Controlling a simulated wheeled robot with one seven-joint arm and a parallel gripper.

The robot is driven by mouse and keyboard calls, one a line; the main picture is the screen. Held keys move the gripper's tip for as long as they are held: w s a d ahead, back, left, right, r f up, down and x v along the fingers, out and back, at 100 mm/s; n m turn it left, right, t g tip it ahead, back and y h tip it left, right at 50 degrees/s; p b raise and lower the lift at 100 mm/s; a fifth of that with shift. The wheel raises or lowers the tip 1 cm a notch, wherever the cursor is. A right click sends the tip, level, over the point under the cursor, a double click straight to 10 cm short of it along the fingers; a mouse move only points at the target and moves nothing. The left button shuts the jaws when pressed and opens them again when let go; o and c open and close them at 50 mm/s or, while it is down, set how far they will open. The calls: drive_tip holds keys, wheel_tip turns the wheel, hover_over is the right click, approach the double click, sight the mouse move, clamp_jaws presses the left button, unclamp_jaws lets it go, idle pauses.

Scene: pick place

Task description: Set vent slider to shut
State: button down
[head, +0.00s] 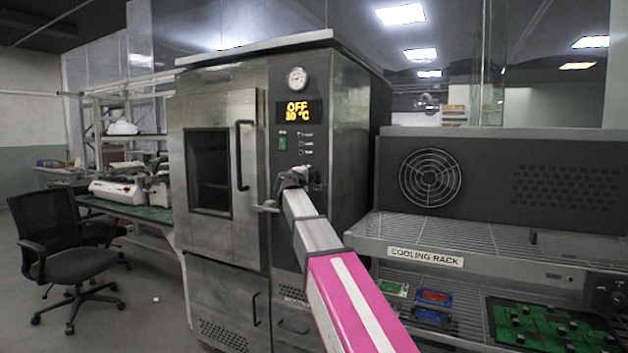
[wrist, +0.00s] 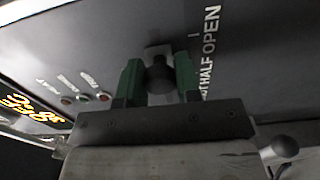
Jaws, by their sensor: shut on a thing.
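The oven (head: 350,140) stands in the middle of the head view, with a dark control panel on its front. My gripper (head: 300,176) reaches that panel below the display and lights. In the wrist view, the green fingers of my gripper (wrist: 158,84) are shut on the dark round knob of the vent slider (wrist: 158,70), one finger on each side. A light plate shows behind the knob. The scale beside it reads OPEN and HALF, with the lower word partly hidden by a finger. I cannot tell exactly which mark the knob is at.
The oven display (head: 297,111) reads OFF and a temperature. The oven door handle (head: 243,155) sticks out left of my gripper. A cooling rack (head: 480,250) with circuit boards stands at the right. An office chair (head: 70,255) is at the left.

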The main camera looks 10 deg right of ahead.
drive_tip(key=w+a, duration=0.5)
drive_tip(key=a, duration=0.2)
drive_tip(key=c, duration=0.8)
unclamp_jaws()
drive_tip(key=v, duration=1)
drive_tip(key=shift+s+a, duration=0.25)
drive_tip(key=shift+s, duration=0.05)
